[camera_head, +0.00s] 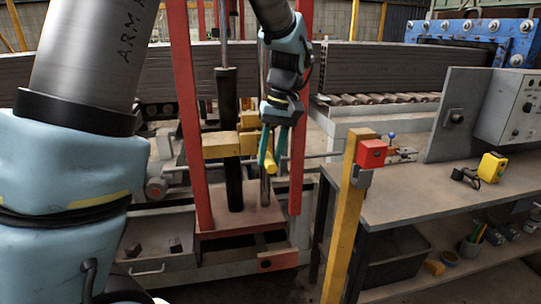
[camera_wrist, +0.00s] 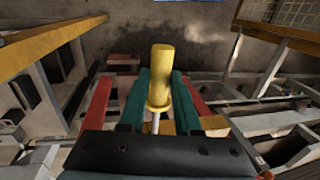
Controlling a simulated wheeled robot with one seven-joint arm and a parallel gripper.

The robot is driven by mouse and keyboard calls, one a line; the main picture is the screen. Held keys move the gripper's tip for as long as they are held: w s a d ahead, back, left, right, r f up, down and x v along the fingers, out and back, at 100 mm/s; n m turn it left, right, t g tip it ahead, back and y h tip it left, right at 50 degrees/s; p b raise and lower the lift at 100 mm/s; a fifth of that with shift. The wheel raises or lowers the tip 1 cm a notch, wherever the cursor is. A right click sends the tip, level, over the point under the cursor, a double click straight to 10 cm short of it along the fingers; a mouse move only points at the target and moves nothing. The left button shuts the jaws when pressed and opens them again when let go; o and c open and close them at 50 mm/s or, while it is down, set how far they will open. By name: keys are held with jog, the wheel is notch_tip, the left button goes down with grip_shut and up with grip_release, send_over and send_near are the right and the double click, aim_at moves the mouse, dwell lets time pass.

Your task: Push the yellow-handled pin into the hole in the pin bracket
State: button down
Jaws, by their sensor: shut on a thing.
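The yellow-handled pin (camera_head: 270,165) is between the teal fingers of my gripper (camera_head: 271,152), in front of the red press frame. In the wrist view its yellow handle (camera_wrist: 161,72) stands between the fingertips of my gripper (camera_wrist: 160,80), with a short length of metal shank below a yellow collar. The fingers are shut on the handle. The yellow pin bracket (camera_head: 222,146) is just left of and behind the pin in the head view; part of it (camera_wrist: 212,122) shows below the fingers in the wrist view. The hole and the pin's tip are hidden, so I cannot tell whether the tip is in it.
Red uprights (camera_head: 187,115) flank the bracket, with a dark cylinder (camera_head: 233,185) between them. A yellow post with a red box (camera_head: 371,153) stands right of the press. A metal bench (camera_head: 420,195) holds a yellow box (camera_head: 491,167).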

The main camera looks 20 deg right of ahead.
jog(key=shift+w+d+p, duration=0.2)
jog(key=shift+w+p, duration=0.45)
jog(key=shift+w, duration=1.05)
jog(key=shift+w+d+p, duration=0.2)
jog(key=shift+w+p, duration=0.45)
jog(key=shift+w, duration=1)
dwell(0.6)
jog(key=c, duration=0.5)
grip_release()
jog(key=shift+c, duration=0.2)
jog(key=shift+r, duration=0.1)
notch_tip(320, 180, up, 10)
jog(key=d+b, duration=0.2)
jog(key=shift+s+r+b, duration=0.15)
jog(key=shift+r+b, duration=0.05)
jog(key=shift+b, duration=0.1)
jog(key=a+f+h, duration=0.1)
jog(key=a+f, duration=0.3)
jog(key=a, duration=0.4)
jog(key=a+f+h, duration=0.1)
jog(key=a+f, duration=0.4)
jog(key=a, duration=0.4)
jog(key=s+a+f+t, duration=0.1)
jog(key=s+a+f, duration=0.6)
jog(key=s+a, duration=0.3)
jog(key=shift+s+a, duration=0.2)
jog(key=shift+a, duration=0.9)
